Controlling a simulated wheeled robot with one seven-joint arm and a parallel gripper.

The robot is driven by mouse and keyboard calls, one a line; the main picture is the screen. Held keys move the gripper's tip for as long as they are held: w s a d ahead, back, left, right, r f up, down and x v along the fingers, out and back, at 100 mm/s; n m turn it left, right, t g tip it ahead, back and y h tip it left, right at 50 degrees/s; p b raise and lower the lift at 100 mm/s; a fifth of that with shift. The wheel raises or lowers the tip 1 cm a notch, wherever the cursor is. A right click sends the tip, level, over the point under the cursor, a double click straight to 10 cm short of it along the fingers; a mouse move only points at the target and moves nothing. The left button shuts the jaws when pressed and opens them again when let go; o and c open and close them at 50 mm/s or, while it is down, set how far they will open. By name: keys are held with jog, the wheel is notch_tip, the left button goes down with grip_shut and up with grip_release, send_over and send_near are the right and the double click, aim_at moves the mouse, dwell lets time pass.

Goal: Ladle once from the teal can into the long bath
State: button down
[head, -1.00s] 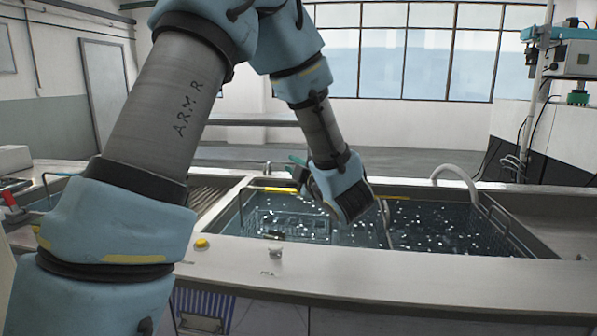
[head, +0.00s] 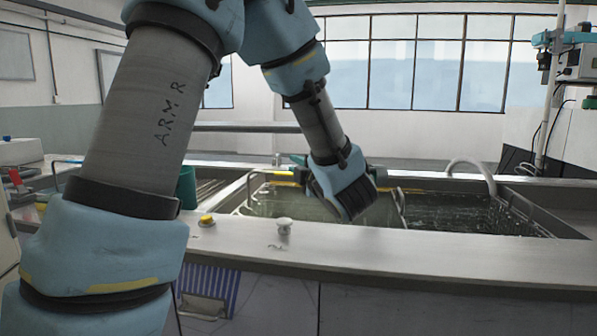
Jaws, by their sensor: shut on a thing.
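The teal can (head: 187,186) stands at the left of the bath, mostly hidden behind my arm. The long bath (head: 560,222) is a sunken metal tank with liquid in it, running across the middle. My gripper (head: 354,204) is over the bath, pointing down to the right. It is shut on the ladle; a small teal piece (head: 297,160), which looks like its handle end, shows beside my wrist. The fingertips and the ladle's bowl are hidden, so I cannot tell whether it holds liquid.
A yellow button (head: 207,220) and a small pale knob (head: 283,226) sit on the front counter ledge. A curved white hose (head: 474,168) hangs over the bath's back right. An instrument on a pole (head: 560,60) stands at the right. A blue striped cloth (head: 215,285) hangs in front.

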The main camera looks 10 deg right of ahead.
jog(key=shift+a+f+n+b, duration=0.1)
jog(key=shift+f+n+b, duration=0.65)
jog(key=shift+f+b, duration=1.1)
jog(key=shift+a+f+n+b, duration=0.1)
jog(key=shift+f+n+b, duration=0.75)
jog(key=shift+b, duration=1.8)
